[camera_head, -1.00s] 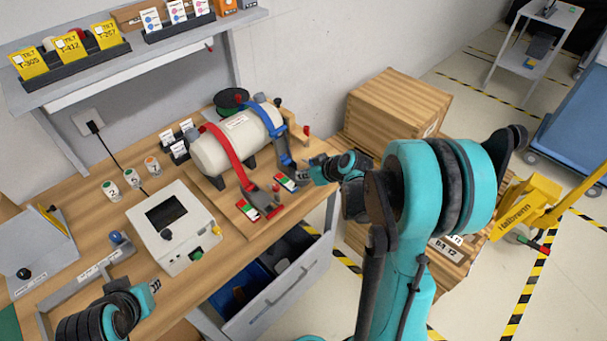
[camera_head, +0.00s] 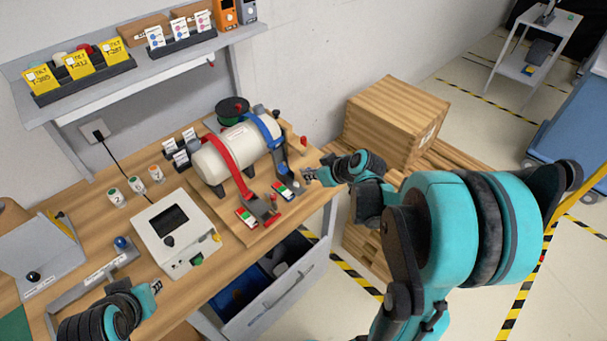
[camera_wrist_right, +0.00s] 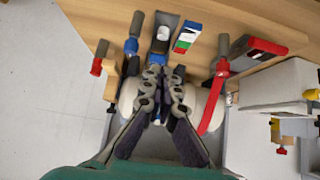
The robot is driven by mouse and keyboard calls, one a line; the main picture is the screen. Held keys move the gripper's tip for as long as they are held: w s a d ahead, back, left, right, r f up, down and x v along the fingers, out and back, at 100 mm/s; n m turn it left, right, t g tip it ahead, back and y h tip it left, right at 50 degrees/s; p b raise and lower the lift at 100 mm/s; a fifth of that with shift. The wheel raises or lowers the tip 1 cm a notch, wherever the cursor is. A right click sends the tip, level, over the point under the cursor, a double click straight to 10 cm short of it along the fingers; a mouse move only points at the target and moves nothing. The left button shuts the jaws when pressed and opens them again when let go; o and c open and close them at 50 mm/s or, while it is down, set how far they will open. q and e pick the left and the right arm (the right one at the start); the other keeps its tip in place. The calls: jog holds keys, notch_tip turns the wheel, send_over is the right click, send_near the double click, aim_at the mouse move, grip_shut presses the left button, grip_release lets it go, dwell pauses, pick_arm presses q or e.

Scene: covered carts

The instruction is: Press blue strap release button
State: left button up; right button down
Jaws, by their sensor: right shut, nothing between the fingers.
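A white tank (camera_head: 231,150) lies on a wooden board on the bench, with a blue strap (camera_head: 268,131) and a red strap (camera_head: 222,152) over it. My right gripper (camera_head: 309,176) is shut and empty, just right of that buckle. In the right wrist view its fingertips (camera_wrist_right: 161,72) point at the grey fitting with a white part (camera_wrist_right: 163,33), next to the block (camera_wrist_right: 186,37). Contact cannot be told; no blue button shows clearly. My left gripper (camera_head: 157,287) is low at left, its jaws unclear.
A white control box (camera_head: 175,235) stands left of the tank. An open drawer (camera_head: 285,290) juts out below the bench front. A wooden crate (camera_head: 396,118) stands to the right. A shelf (camera_head: 150,75) overhangs the back of the bench.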

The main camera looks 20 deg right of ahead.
jog(key=v, duration=0.3)
jog(key=shift+s+d+r+p, duration=0.2)
jog(key=shift+r+p, duration=0.1)
jog(key=shift+p, duration=0.1)
jog(key=s+a+f+m+g+h+b, duration=0.1)
jog(key=s+a+m+h+b, duration=0.2)
jog(key=s+a, duration=0.8)
jog(key=s+b, duration=0.2)
jog(key=s, duration=0.3)
jog(key=shift+a+m, duration=0.4)
